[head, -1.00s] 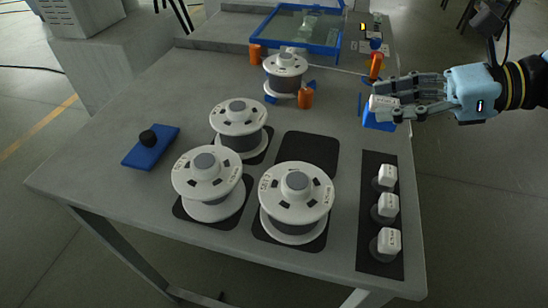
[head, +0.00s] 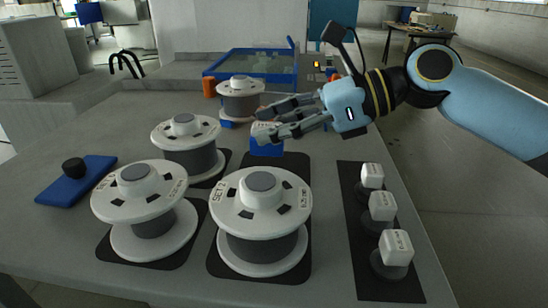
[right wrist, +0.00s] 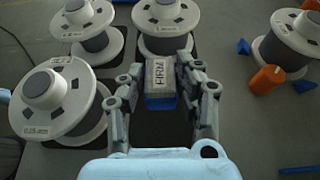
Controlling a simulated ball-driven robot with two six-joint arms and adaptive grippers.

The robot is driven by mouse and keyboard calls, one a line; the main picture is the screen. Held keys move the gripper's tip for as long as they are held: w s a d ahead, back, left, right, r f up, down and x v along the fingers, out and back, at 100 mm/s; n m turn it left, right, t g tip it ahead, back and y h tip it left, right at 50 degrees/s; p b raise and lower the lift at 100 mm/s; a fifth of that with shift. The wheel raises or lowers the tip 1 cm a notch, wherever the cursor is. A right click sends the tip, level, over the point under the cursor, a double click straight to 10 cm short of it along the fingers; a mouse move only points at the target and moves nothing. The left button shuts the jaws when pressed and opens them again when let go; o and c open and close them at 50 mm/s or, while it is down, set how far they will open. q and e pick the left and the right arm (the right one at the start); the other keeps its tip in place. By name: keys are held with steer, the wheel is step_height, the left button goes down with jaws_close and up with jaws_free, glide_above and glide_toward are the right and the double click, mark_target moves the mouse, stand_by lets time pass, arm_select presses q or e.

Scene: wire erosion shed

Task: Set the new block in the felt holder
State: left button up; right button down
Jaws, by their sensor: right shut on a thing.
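My right gripper (head: 262,138) is shut on a block (head: 266,131) with a white, lettered upper part and a blue lower part. The right wrist view shows this block (right wrist: 160,75) between the two fingers (right wrist: 160,88), its lettering facing up. The block is above the table, near a bare dark pad (right wrist: 165,128) behind the front spool. I cannot tell its exact height. A black strip (head: 352,190) at the table's right bears three white lettered blocks (head: 382,206) on dark round bases. I cannot tell which dark piece is the felt holder. My left gripper is not in view.
White spools stand close by: front (head: 262,218), left (head: 140,208), middle (head: 186,145) and back (head: 241,98). A blue plate with a black knob (head: 75,180) lies at left. A blue-framed tank (head: 250,65) stands behind.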

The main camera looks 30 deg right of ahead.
mark_target(274, 151)
steer(key=shift+f+b, duration=0.65)
steer(key=shift+f, duration=1.4)
steer(key=shift+f, duration=0.1)
steer(key=c, duration=0.9)
jaws_free()
